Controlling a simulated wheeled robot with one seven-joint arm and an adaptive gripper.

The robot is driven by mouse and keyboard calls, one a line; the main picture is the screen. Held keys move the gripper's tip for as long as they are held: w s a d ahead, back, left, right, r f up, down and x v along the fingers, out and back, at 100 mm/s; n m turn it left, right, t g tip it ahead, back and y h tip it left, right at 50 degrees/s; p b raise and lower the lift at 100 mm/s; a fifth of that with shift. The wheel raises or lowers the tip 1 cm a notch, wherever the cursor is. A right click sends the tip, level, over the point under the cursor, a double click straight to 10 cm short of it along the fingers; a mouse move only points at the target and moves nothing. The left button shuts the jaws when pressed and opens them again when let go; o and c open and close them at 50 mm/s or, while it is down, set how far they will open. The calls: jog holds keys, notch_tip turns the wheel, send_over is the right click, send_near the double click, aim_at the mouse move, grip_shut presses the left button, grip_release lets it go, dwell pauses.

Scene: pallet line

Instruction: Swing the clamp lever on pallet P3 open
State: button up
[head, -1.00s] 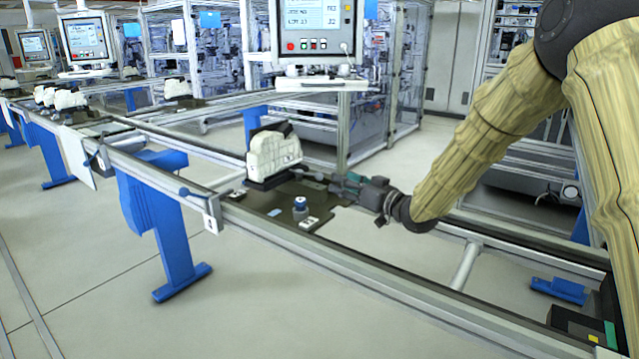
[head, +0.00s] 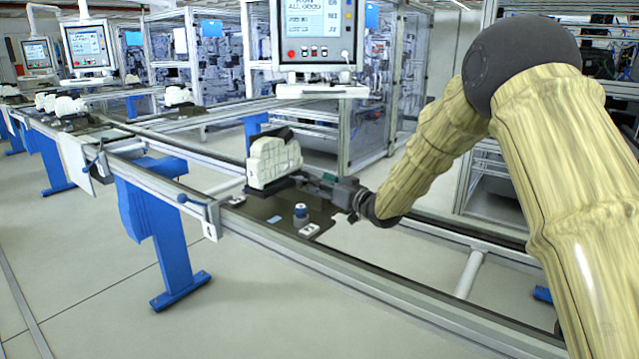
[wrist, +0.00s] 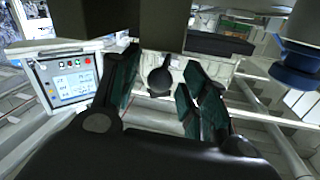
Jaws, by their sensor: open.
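The pallet (head: 262,207) is a dark plate on the rail line, with a white blocky part (head: 274,160) on its far left side and a blue-topped post (head: 300,211) near its front. My gripper (head: 318,182) is low over the plate, just right of the white part. In the wrist view my gripper (wrist: 160,88) has its green-padded fingers apart. A dark round knob (wrist: 160,80) shows between them, apparently the end of the clamp lever; I cannot tell whether a finger touches it. The rest of the lever is hidden, and no pallet label is readable.
A control panel (head: 314,30) on a post stands behind the pallet. The near rail (head: 330,275) runs along the front. A blue-handled bar with a tag (head: 210,222) sticks out left of the pallet. More pallets with white parts (head: 62,104) stand far left.

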jog(key=shift+w+a, duration=0.4)
jog(key=shift+w, duration=0.05)
grip_shut()
